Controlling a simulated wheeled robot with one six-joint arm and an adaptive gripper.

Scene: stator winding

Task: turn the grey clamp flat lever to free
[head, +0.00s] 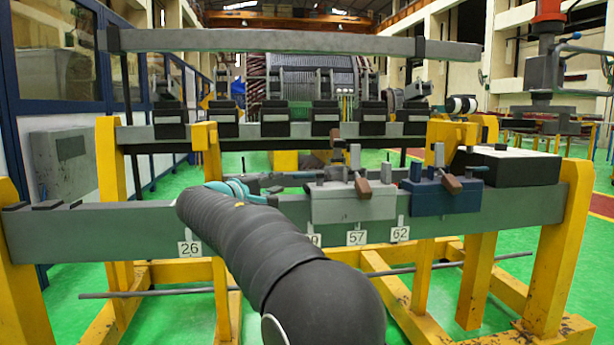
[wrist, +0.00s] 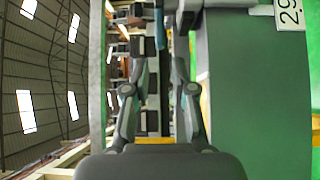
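The grey clamp (head: 350,206) sits on the front beam in the head view, above the 57 tag. A brown-tipped lever (head: 363,187) slants down at its front, and small upright grey posts stand on its top. I cannot tell the lever's exact setting. My gripper (head: 283,182) is left of the grey clamp, partly hidden by my dark arm, and points right along the beam. In the wrist view my gripper (wrist: 160,75) has its two fingers apart, with nothing visibly held between them. The clamp is not clearly recognisable in the wrist view.
A blue clamp (head: 440,194) with a similar brown-tipped lever (head: 452,184) stands just right of the grey one. A black box (head: 510,168) lies farther right. The front beam (head: 100,232) bears number tags; a rear beam (head: 155,133) carries several dark blocks.

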